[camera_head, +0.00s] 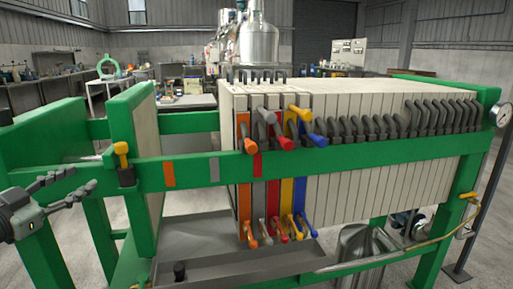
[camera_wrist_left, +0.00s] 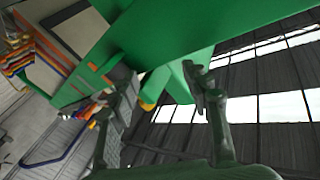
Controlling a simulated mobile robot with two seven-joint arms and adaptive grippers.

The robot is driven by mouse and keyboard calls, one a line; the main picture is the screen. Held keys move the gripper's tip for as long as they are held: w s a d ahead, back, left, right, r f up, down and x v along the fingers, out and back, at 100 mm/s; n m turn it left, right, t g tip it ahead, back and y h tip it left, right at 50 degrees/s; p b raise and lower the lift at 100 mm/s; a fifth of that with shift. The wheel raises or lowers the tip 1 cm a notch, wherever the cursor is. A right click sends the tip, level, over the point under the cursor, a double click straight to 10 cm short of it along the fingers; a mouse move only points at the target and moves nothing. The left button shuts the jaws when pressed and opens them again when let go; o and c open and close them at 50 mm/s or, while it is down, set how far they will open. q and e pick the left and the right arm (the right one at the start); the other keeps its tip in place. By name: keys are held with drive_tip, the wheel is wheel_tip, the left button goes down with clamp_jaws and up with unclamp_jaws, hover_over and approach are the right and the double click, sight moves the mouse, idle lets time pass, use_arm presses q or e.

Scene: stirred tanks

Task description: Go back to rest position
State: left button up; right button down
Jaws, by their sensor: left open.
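My left gripper (camera_head: 80,180) is at the left edge of the head view, open and empty, with its two dark fingers spread and pointing right. It is in front of the green frame of a filter press, left of a yellow-topped handle (camera_head: 121,149). In the left wrist view my left gripper (camera_wrist_left: 158,85) shows both fingers apart with nothing held between them. A green beam (camera_wrist_left: 150,40) fills the top middle of that view, beyond the fingers; I cannot tell how far away it is. My right gripper is not in view.
The green rail (camera_head: 195,172) runs across the front. Pale plates (camera_head: 360,190) with dark handles stand packed on the right, with orange, grey, red, yellow and blue handles at their left end. A grey tray (camera_head: 215,262) lies below. A gauge (camera_head: 503,114) is at far right.

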use_arm(q)
drive_tip(key=s+a+f+n+g+y, duration=0.1)
drive_tip(key=s+f+n+g+y, duration=0.2)
drive_tip(key=f, duration=0.7)
drive_tip(key=s+a+f+n+g+y+p, duration=0.1)
drive_tip(key=s+f+n+y, duration=0.2)
drive_tip(key=f, duration=0.6)
drive_tip(key=s+a+f+n+g+y, duration=0.1)
drive_tip(key=s+f+g+y, duration=0.3)
drive_tip(key=f, duration=0.6)
drive_tip(key=s+d+f+g+h, duration=0.3)
drive_tip(key=s+d+f+g, duration=0.3)
drive_tip(key=s+d+f, duration=0.9)
drive_tip(key=s+d, duration=0.1)
drive_tip(key=s, duration=0.3)
drive_tip(key=shift+s+d+f+p, duration=0.15)
drive_tip(key=shift+f+p, duration=0.05)
drive_tip(key=shift+p, duration=0.15)
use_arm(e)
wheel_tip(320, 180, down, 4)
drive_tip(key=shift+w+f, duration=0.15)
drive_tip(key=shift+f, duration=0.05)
